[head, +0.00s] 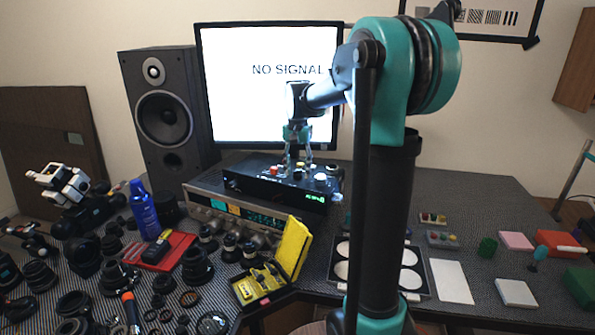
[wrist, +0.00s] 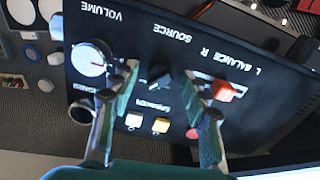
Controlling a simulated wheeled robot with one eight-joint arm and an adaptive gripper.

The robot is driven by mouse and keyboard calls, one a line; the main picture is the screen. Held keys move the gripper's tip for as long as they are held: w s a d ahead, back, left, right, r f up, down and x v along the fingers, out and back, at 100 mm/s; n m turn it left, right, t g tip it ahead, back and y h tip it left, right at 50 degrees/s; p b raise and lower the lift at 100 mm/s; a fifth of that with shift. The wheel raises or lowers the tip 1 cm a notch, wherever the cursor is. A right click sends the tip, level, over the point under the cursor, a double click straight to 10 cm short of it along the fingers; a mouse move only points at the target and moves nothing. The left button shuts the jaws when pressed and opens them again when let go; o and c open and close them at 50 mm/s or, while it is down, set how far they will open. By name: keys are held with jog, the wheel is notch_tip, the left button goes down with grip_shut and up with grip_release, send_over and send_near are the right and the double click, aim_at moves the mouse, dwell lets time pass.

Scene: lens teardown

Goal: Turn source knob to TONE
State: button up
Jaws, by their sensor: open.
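The source knob (wrist: 160,78) is a small black knob below the upside-down SOURCE label in the wrist view. It sits on the top panel of a black control box (head: 240,184). My gripper (wrist: 160,74) is open, with one finger on each side of the knob. I cannot tell whether either finger touches it. In the head view my gripper (head: 298,165) points down over the box, and the source knob cannot be made out there. The position labels around the knob, TONE among them, are not readable. The monitor (head: 240,75) reads NO SIGNAL.
A white volume knob (wrist: 90,58) lies by the left finger, and a red balance slider (wrist: 222,91) by the right. A speaker (head: 165,115) stands left of the monitor.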

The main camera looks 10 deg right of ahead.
jog(key=shift+f, duration=0.25)
grip_shut()
jog(key=shift+n, duration=0.3)
jog(key=n, duration=0.3)
jog(key=shift+n, duration=2.1)
